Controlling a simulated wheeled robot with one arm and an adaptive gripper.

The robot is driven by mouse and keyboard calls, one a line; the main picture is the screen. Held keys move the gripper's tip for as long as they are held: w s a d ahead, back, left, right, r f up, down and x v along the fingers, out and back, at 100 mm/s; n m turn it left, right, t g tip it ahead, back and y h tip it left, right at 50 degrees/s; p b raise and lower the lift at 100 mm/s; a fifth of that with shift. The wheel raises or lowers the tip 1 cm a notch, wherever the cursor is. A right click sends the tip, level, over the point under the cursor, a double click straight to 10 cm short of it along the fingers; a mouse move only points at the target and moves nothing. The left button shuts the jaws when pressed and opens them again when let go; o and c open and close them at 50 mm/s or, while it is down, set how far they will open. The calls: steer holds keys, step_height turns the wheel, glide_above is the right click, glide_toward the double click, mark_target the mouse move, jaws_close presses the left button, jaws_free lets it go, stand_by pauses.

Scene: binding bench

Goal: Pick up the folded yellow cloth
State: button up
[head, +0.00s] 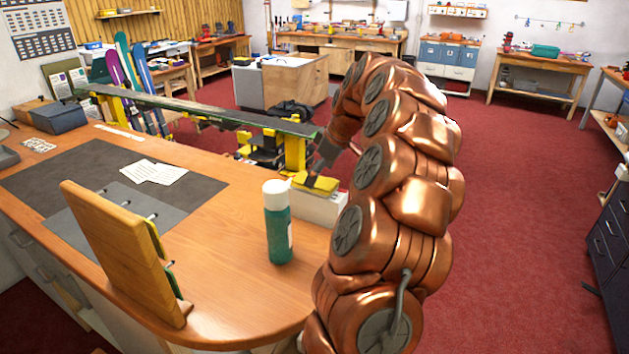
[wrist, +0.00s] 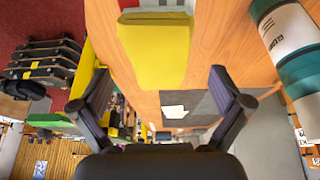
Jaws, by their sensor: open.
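The folded yellow cloth (head: 326,186) lies on top of a white box (head: 318,209) at the bench's far right edge. In the wrist view the cloth (wrist: 154,55) shows at the top middle, flat with rounded corners. My gripper (head: 313,178) is at the cloth in the head view, its dark fingers partly covering it. In the wrist view my gripper (wrist: 160,78) is open, one finger to each side of the cloth's width, with nothing between them. I cannot tell whether the fingers touch the cloth.
A green bottle with a white cap (head: 279,238) stands close to the white box; it also shows at the right of the wrist view (wrist: 299,68). A wooden board (head: 118,250) stands upright on the bench (head: 232,292). A long ski (head: 200,108) lies on yellow supports behind.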

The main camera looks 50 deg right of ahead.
steer(key=shift+x, duration=1.1)
steer(key=c, duration=1.1)
